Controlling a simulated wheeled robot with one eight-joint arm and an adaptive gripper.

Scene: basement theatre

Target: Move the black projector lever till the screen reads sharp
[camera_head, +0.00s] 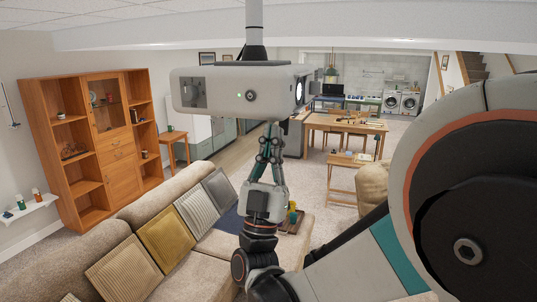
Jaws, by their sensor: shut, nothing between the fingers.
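The projector (225,88) is a pale grey box hanging from a ceiling pole (255,30). Its bright lens (299,91) is on its right end, and a round dark knob with a small green light is on the near face. A small grey-black part sticks out beside the lens; I cannot tell whether it is the black lever. My gripper (271,130) points up just below the projector's right half, fingers shut and empty. The projector's lower edge meets the fingertips in the picture, so contact cannot be told. The screen is not in view.
A beige sofa (180,190) with several cushions lies below. A wooden cabinet (95,140) stands at the left, a wooden table (345,126) at the back. My arm's large joint fills the right side. Open air surrounds the projector's left and front.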

